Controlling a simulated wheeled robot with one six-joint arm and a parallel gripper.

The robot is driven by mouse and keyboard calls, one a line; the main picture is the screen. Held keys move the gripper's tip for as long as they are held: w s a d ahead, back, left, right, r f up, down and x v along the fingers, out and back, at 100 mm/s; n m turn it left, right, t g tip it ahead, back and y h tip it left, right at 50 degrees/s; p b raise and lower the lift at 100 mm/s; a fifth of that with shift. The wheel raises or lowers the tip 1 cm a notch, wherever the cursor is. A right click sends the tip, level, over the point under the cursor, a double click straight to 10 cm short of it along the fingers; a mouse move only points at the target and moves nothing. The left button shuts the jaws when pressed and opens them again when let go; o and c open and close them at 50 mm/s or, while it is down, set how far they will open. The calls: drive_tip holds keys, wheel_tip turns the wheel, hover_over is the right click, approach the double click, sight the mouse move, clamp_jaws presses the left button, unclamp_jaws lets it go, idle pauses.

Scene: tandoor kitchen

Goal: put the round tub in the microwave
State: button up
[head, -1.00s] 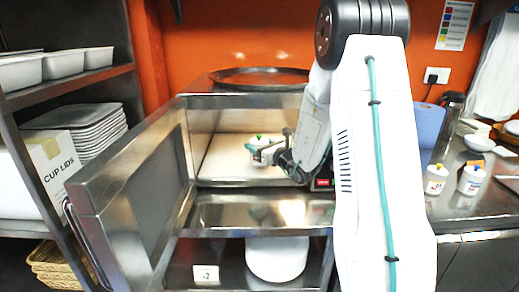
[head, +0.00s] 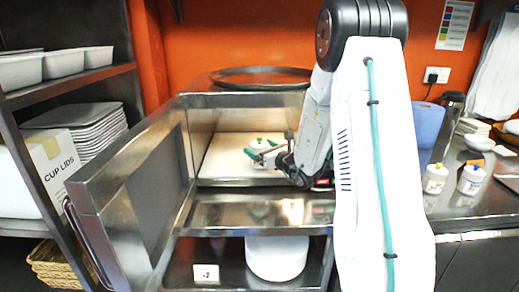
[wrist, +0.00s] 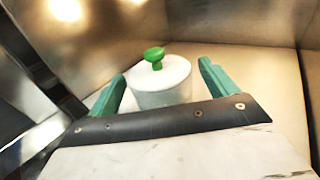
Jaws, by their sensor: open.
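The round tub (wrist: 162,88) is white with a green knob on its lid. It is upright inside the open microwave and appears to rest on the pale floor (wrist: 240,62). In the head view the tub (head: 262,144) is small and partly hidden by my gripper (head: 262,153). In the wrist view my gripper (wrist: 161,72) is open, with one green finger on each side of the tub and visible gaps. The microwave (head: 250,100) has its door (head: 135,185) swung open to the left.
A round dark tray (head: 262,76) lies on top of the microwave. A shelf (head: 70,78) with white containers and a cup-lids box stands at left. Two small white tubs (head: 435,178) (head: 471,178) stand on the right counter. A white container (head: 276,258) sits below.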

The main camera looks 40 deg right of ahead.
drive_tip(key=s, duration=1.1)
drive_tip(key=a+r+n+g+y, duration=0.1)
drive_tip(key=a+r+n+y, duration=0.25)
drive_tip(key=a, duration=0.25)
drive_tip(key=a+r+n+g+y, duration=0.2)
drive_tip(key=a+n+y, duration=0.2)
drive_tip(key=a+n, duration=0.15)
drive_tip(key=s+a+r+n+g+y, duration=0.35)
drive_tip(key=s+a+n+g, duration=0.75)
drive_tip(key=a, duration=0.5)
drive_tip(key=s+a+f+n+g+h, duration=0.15)
drive_tip(key=s+n+g+h, duration=0.35)
drive_tip(key=s+n, duration=0.6)
drive_tip(key=s+d+r+n+t+h, duration=0.1)
drive_tip(key=s+d+n+t+h, duration=0.1)
drive_tip(key=s+d+h, duration=0.4)
drive_tip(key=shift+s+d+r+n+h, duration=0.25)
drive_tip(key=shift+s+r+n+h, duration=0.15)
drive_tip(key=shift+n+h, duration=0.45)
